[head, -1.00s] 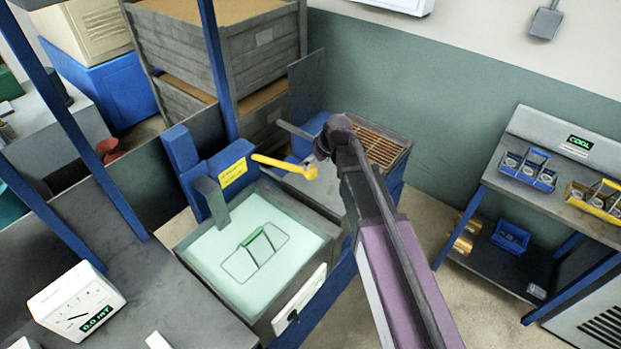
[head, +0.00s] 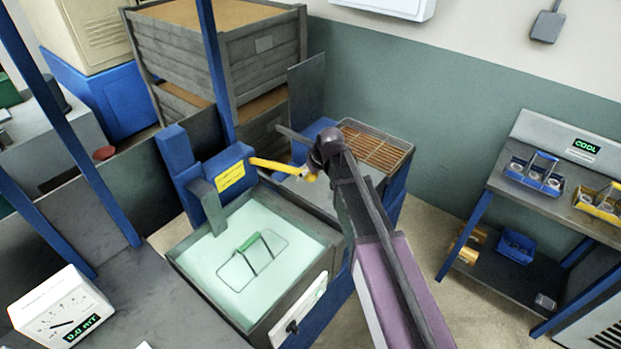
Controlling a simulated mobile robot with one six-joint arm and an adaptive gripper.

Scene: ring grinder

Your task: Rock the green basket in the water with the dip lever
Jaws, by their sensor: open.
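The green basket (head: 253,241) sits in the pale green water of the grey tank (head: 310,237); its handle and thin wire outline show through the surface. The dip lever is a yellow bar (head: 275,165) reaching right from a blue post (head: 208,178) with a yellow label, its knob end over the tank's back right side. My gripper (head: 316,162) is open, beside and just above the knob end of the lever. It is dark and seen from behind, so its fingers are mostly hidden and I cannot tell whether they touch the lever.
A grill-topped blue stand (head: 375,147) is behind my arm. A bench at right holds a blue carrier (head: 534,174) and a yellow carrier (head: 600,203) under a "COOL" sign. A dial meter (head: 62,305) stands front left. Blue frame posts rise at left; wooden crates (head: 265,60) stack behind.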

